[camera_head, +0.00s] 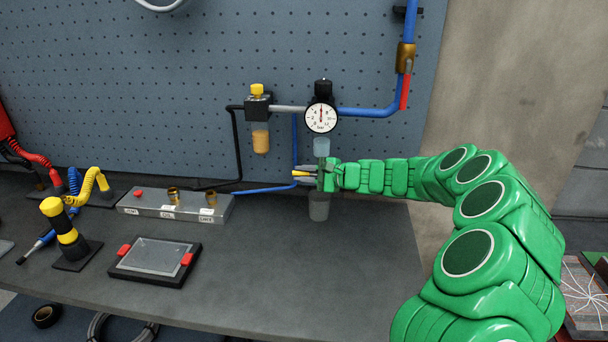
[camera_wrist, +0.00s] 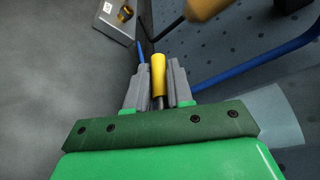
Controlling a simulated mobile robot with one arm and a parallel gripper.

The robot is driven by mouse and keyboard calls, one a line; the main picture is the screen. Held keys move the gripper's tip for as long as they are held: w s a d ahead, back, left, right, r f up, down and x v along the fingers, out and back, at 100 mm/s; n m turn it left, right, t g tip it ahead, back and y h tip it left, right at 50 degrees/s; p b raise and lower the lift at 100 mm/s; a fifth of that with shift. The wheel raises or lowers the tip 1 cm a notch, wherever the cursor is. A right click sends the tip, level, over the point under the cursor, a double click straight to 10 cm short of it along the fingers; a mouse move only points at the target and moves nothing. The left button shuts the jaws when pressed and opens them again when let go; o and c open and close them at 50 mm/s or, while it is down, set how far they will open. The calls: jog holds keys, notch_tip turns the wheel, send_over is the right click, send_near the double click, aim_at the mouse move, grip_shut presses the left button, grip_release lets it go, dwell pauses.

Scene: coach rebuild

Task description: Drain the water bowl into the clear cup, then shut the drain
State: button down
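The water bowl (camera_head: 321,147) is a pale blue clear bowl under the round gauge. A grey, see-through cup (camera_head: 319,208) stands upright on the bench below it. My gripper (camera_head: 304,179) reaches in from the right, between bowl and cup, and hides the space there. In the wrist view my gripper's grey fingers (camera_wrist: 158,85) lie close along both sides of a small yellow handle (camera_wrist: 158,74) on a dark stem, and look shut on it. The pale, clear shape (camera_wrist: 268,120) at the right of the wrist view looks like the bowl. Water level and drain flow cannot be made out.
The gauge (camera_head: 321,117) and an amber bowl (camera_head: 260,141) hang on the pegboard. A blue pipe with a red-handled valve (camera_head: 405,88) is at upper right. A grey fitting box (camera_head: 178,206) and a tablet (camera_head: 155,258) lie left. The front middle bench is clear.

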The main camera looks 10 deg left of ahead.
jog(key=shift+r, duration=0.1)
dwell(0.5)
jog(key=y, duration=0.2)
jog(key=r+m+t+y, duration=0.1)
jog(key=shift+r+y, duration=0.15)
jog(key=shift+y, duration=0.25)
jog(key=m+t+y, duration=0.1)
jog(key=d+r+m+t+y, duration=0.1)
jog(key=y, duration=0.1)
jog(key=shift+r, duration=0.1)
jog(key=shift+d+r+m+t+y, duration=0.2)
jog(key=shift+m+t+y, duration=0.3)
jog(key=shift+t, duration=0.1)
jog(key=shift+d+r+m+t+y, duration=0.2)
jog(key=shift+m+t+y, duration=0.2)
jog(key=shift+t+y, duration=0.15)
jog(key=shift+d+r+t, duration=0.1)
jog(key=shift+t, duration=0.25)
jog(key=c, duration=1.1)
grip_release()
